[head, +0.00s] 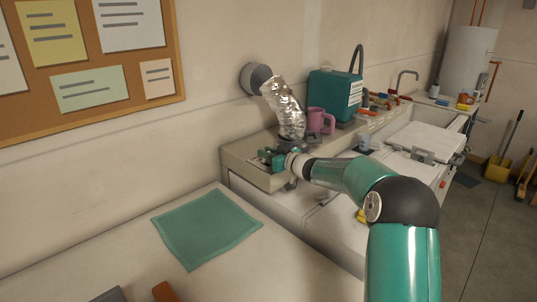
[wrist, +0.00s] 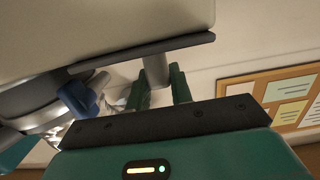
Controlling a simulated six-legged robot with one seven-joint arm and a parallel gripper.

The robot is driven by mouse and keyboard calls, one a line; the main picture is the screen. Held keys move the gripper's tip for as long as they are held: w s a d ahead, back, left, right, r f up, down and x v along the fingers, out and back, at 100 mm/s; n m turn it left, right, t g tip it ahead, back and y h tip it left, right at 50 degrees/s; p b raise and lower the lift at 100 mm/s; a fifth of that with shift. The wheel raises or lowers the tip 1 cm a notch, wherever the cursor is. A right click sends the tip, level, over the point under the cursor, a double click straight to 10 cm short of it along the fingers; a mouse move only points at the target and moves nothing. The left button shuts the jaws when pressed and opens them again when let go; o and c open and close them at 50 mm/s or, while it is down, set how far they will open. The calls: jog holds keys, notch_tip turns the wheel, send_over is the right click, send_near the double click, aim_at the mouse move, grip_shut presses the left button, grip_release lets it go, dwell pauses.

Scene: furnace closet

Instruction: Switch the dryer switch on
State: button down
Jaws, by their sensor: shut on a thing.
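The white dryer stands against the wall, with its raised control console (head: 245,172) at the back. My gripper (head: 272,158) is at the left part of this console, and the wrist hides part of it. In the wrist view my gripper's two green fingers (wrist: 162,78) are on either side of a pale grey stub (wrist: 155,66), which appears to be the dryer switch. It sticks out from the grey edge of the console (wrist: 140,52). The fingers are shut on it. Its setting cannot be told. A blue knob (wrist: 76,97) sits to the left.
A silver duct (head: 284,108) rises behind the console to a wall port. A pink mug (head: 316,120) and a teal box (head: 334,95) stand to its right. A green cloth (head: 207,228) lies on the near white surface. A corkboard (head: 95,115) hangs at left.

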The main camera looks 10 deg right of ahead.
jog(key=shift+w+a+r+g+h, duration=0.25)
jog(key=shift+w+a+g+h, duration=0.25)
jog(key=shift+g+h, duration=0.4)
jog(key=shift+w+a+g+h, duration=0.3)
jog(key=shift+w+g+h, duration=0.2)
jog(key=shift+g, duration=0.6)
jog(key=shift+w+a+f+g+h, duration=0.2)
jog(key=shift+w+g+h, duration=0.15)
jog(key=shift+g+h, duration=0.35)
jog(key=shift+w+a+f+g+h, duration=0.15)
jog(key=shift+w+g+h, duration=0.2)
jog(key=shift+g, duration=0.55)
jog(key=shift+a+g+h, duration=0.15)
jog(key=shift+g+h, duration=0.1)
jog(key=shift+g, duration=0.05)
jog(key=c, duration=1.2)
grip_release()
jog(key=shift+c, duration=0.2)
